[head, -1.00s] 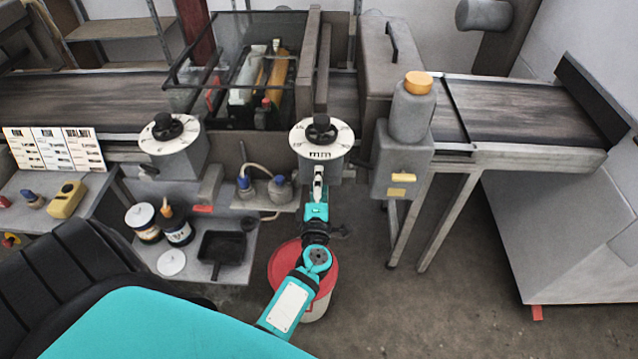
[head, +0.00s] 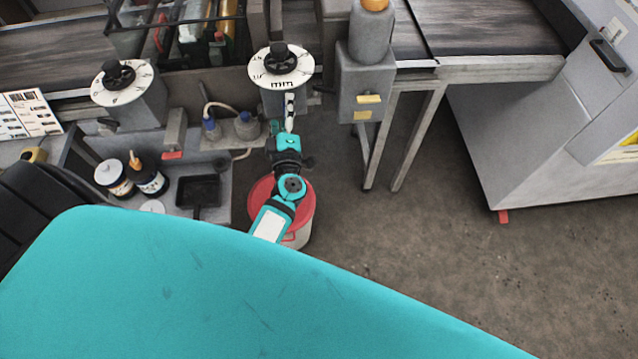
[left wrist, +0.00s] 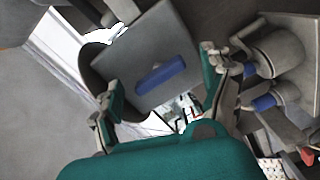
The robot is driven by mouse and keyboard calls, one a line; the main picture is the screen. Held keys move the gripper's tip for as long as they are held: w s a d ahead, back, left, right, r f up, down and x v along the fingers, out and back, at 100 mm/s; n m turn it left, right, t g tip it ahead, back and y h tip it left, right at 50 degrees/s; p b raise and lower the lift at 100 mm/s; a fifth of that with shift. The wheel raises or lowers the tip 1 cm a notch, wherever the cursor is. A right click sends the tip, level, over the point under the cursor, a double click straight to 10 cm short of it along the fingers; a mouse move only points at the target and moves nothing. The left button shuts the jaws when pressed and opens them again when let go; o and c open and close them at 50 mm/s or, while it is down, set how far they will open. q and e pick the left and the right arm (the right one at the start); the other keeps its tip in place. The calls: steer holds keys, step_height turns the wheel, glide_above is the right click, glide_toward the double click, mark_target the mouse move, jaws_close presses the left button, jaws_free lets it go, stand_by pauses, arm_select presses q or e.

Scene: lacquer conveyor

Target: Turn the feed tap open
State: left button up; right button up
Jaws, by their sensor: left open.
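My left gripper (head: 288,125) is below the middle dial (head: 281,65), in front of its grey box. In the left wrist view the gripper (left wrist: 160,88) shows its two teal-backed fingers wide apart, with nothing held. Between and beyond the fingers is a grey box face (left wrist: 140,50) with a blue bar (left wrist: 161,75) on it. This bar may be the tap's handle; I cannot tell for sure, nor how far it is turned. The fingers do not appear to touch it. In the head view the arm hides that spot. My right gripper is not in view.
Two grey fittings with blue parts, one shown in head view (head: 245,126), stand left of the gripper. A red-lidded bucket (head: 304,222) is beneath my arm. Tins (head: 114,178) and a black tray (head: 198,191) sit on a low shelf. Floor at right is clear.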

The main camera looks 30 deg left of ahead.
arm_select(q)
steer(key=s+d+m+b, duration=0.3)
steer(key=s+d+m, duration=0.7)
steer(key=s+m, duration=0.45)
steer(key=s+d+f+m+h+b, duration=0.1)
steer(key=d+f+m+h, duration=0.2)
steer(key=f, duration=0.8)
steer(key=s+d+f+m+g+h+b, duration=0.1)
steer(key=d+f+m+h, duration=0.2)
steer(key=f, duration=0.9)
steer(key=shift+d+f+m+h, duration=0.35)
steer(key=shift+d+h, duration=0.8)
steer(key=shift+h, duration=0.65)
